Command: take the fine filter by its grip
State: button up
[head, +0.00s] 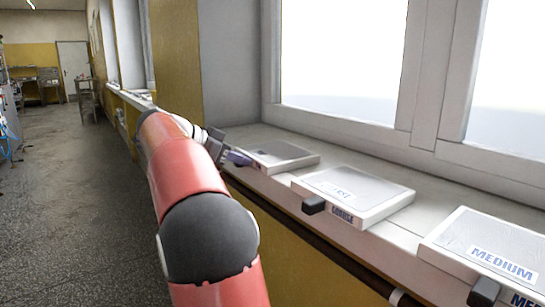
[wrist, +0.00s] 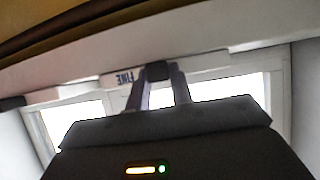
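The fine filter (head: 281,155) is a flat grey tray-like piece lying on the window sill, the farthest of three in the head view. Its front edge shows in the wrist view with the label FINE (wrist: 124,79) upside down. Its dark block grip (wrist: 157,71) sits between the fingertips of my gripper (wrist: 159,80). The fingers lie close along both sides of the grip, with no clear gap, and look shut on it. In the head view my gripper (head: 238,157) is at the filter's front edge and hides the grip.
The coarse filter (head: 370,188) and the medium filter (head: 470,240) lie nearer on the sill (head: 415,222), their dark grips jutting over the front edge. A dark rail (head: 300,232) runs below the sill. The window rises behind. The floor at left is free.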

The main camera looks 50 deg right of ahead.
grip_shut()
jog(key=w+a+p, duration=0.1)
jog(key=w+a, duration=0.2)
jog(key=a, duration=0.7)
jog(key=w+a+p, duration=0.1)
jog(key=w+a, duration=0.2)
jog(key=a, duration=0.8)
jog(key=shift+w+r, duration=0.25)
dwell(1.3)
